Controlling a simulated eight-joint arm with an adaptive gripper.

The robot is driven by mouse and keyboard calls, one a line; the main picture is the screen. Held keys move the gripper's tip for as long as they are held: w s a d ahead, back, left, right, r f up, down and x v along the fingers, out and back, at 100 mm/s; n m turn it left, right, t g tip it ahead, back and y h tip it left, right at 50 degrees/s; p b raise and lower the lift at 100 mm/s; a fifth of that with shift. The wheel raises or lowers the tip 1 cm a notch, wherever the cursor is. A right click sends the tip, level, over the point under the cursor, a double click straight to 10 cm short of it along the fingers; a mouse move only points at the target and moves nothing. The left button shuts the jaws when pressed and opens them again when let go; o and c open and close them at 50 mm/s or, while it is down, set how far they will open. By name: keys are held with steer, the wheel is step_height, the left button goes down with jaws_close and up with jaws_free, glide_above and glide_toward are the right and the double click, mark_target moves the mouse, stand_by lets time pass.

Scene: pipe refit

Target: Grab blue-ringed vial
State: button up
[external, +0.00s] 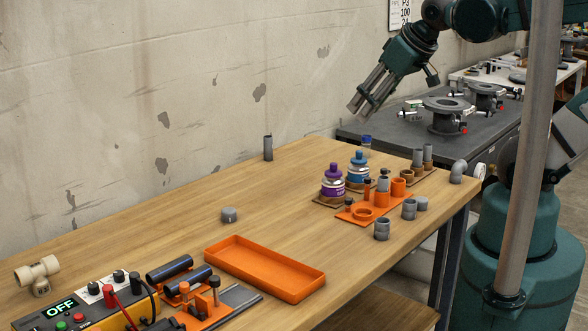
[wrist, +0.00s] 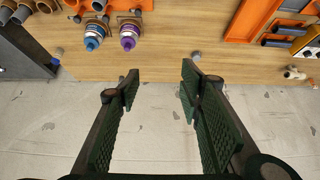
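A small vial with a blue band at its top (external: 366,146) stands near the far edge of the wooden table, behind the bottles, in the external view. In the wrist view a small pale thing at the table edge (wrist: 57,53), left of the blue bottle, may be this vial, but it is too small to tell. My gripper (external: 363,109) is raised above the far end of the table, above the vial in the picture and apart from it. The wrist view shows my gripper (wrist: 160,84) open, with nothing between its fingers.
A blue bottle (external: 358,174) and a purple bottle (external: 332,185) stand near the vial. An orange holder (external: 356,215) with grey fittings is in front. A grey pipe (external: 268,148) stands at the wall side. An orange tray (external: 235,258) lies nearer; the table's middle is mostly clear.

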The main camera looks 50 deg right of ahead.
mark_target(365, 136)
steer(key=w+d+f+m+g+h, duration=0.3)
steer(key=w+d+m, duration=0.6)
steer(key=w+d, duration=1.15)
steer(key=w+d+f+m+g, duration=0.1)
steer(key=w+d+f+m, duration=0.1)
steer(key=d+f, duration=0.4)
steer(key=w+d+f+m+g+h, duration=0.1)
steer(key=w+d+f+m, duration=0.2)
steer(key=d+f, duration=0.3)
steer(key=w+d+f+m+g, duration=0.1)
steer(key=w+d+f+m, duration=0.1)
steer(key=w+d+f, duration=0.2)
steer(key=shift+w+d+f+g+b, duration=0.1)
steer(key=shift+d+f, duration=0.4)
steer(key=shift+d, duration=0.6)
steer(key=shift+s+d+f+g+b, duration=0.1)
steer(key=shift+d+f, duration=0.35)
steer(key=shift+d, duration=0.7)
steer(key=shift+w+d+f+g+b, duration=0.1)
steer(key=shift+d+f, duration=0.4)
steer(key=shift+d, duration=0.6)
steer(key=shift+d+f+m, duration=0.3)
steer(key=shift+d+f, duration=0.1)
steer(key=shift+x, duration=1.3)
